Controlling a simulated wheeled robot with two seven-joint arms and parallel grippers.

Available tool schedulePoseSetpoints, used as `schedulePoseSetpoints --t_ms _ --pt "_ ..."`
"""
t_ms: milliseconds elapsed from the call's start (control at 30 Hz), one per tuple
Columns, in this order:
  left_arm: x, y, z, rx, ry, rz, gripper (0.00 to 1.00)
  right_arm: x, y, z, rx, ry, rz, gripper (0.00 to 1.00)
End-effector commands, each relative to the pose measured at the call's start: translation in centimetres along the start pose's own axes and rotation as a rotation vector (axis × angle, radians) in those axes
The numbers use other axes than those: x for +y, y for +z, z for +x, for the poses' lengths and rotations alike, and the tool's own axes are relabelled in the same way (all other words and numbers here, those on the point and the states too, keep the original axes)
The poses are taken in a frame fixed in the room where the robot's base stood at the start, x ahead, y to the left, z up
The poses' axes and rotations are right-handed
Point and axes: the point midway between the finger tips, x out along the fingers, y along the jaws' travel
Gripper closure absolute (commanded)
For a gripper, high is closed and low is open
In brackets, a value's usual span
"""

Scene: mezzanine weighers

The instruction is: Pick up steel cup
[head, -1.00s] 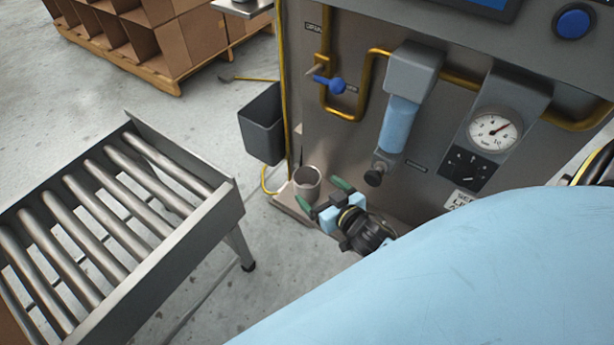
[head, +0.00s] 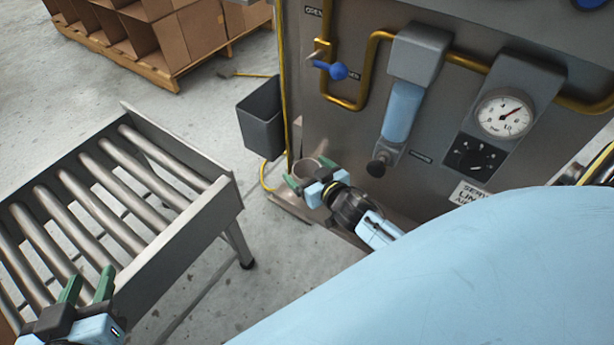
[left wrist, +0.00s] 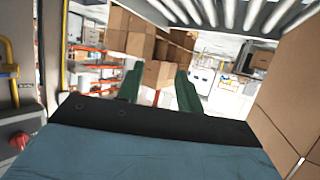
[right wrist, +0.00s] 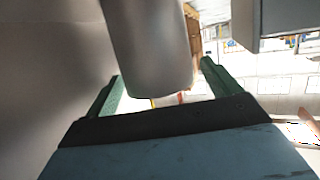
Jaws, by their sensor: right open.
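The steel cup (head: 306,174) stands on a low ledge at the foot of the machine panel in the head view, partly hidden by my right gripper. My right gripper (head: 309,175) is open, with its green fingers at either side of the cup. In the right wrist view the cup (right wrist: 152,50) fills the upper middle, between and beyond the open fingers (right wrist: 160,85). I cannot tell whether a finger touches it. My left gripper (head: 87,287) is open and empty over the near end of the roller conveyor. Its fingers also show apart in the left wrist view (left wrist: 158,88).
The roller conveyor (head: 182,238) stands at left. A dark bin (head: 262,120) hangs beside the panel, above and left of the cup. A gauge (head: 504,115), a blue-handled valve (head: 338,71) and brass pipes are on the panel. Cardboard boxes (head: 187,35) sit on a pallet behind.

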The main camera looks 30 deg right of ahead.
Motion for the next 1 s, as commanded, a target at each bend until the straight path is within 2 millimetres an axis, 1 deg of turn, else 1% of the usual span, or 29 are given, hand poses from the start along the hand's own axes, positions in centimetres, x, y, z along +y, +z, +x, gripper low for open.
schedulePoseSetpoints --t_ms 200,300,433,667,1000 --pt "0.7 -3.3 0.1 0.202 0.018 -0.002 0.64 0.1 0.1 1.8 0.001 0.001 -0.001 0.11" --pt "0.9 -4.3 0.0 0.263 0.022 -0.004 0.64 0.0 0.1 2.2 0.000 0.000 -0.001 0.11" --pt "1.0 -5.0 -0.2 0.301 0.025 -0.005 0.64 0.0 0.0 2.5 0.000 0.000 0.000 0.11" --pt "1.0 -5.1 -0.2 0.304 0.026 -0.004 0.64 0.0 0.0 2.5 0.000 0.000 0.000 0.11" --pt "1.0 -5.1 -0.2 0.303 0.025 -0.004 0.64 0.0 0.0 2.5 0.000 0.000 0.000 0.55"
